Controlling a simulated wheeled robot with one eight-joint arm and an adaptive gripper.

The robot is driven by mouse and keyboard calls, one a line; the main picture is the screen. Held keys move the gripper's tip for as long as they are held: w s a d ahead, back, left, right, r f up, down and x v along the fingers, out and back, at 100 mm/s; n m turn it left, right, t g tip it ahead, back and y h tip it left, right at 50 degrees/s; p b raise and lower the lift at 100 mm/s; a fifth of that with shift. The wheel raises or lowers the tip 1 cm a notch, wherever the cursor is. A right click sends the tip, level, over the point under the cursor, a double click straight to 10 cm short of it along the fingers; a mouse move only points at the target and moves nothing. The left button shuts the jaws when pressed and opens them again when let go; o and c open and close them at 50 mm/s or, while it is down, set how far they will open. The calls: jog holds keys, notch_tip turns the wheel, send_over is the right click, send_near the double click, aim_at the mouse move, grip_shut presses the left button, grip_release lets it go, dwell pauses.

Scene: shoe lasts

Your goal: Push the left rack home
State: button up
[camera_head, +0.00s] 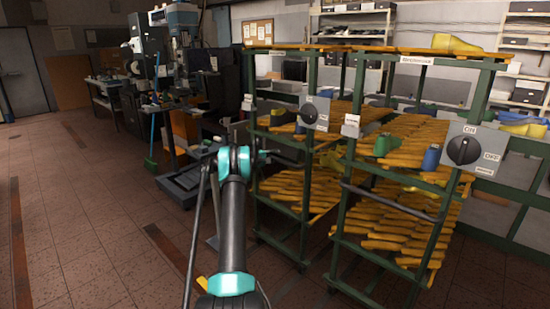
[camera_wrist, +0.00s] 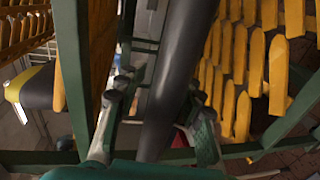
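The left rack (camera_head: 308,190) is a green frame with shelves of yellow shoe lasts, standing beside the right rack (camera_head: 345,190). A grey dial box (camera_head: 312,113) is on its upper front. My arm reaches up to the left rack's near left side in the head view; the fingers are hard to make out there. In the wrist view my gripper (camera_wrist: 157,95) has its two fingers apart, with a thick dark bar (camera_wrist: 185,50) running between them. I see a gap beside the left finger; contact at the right finger cannot be told.
The right rack carries a long dark handle (camera_head: 395,202) and an ON/OFF dial box (camera_head: 474,150). Machines and a bench (camera_head: 185,180) stand behind on the left. The tiled floor (camera_head: 90,230) at left is clear. Green posts (camera_wrist: 72,70) and lasts crowd the wrist view.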

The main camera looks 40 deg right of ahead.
jog(key=w+v, duration=0.1)
jog(key=v, duration=1.1)
jog(key=shift+s, duration=0.45)
jog(key=shift+a+r, duration=0.1)
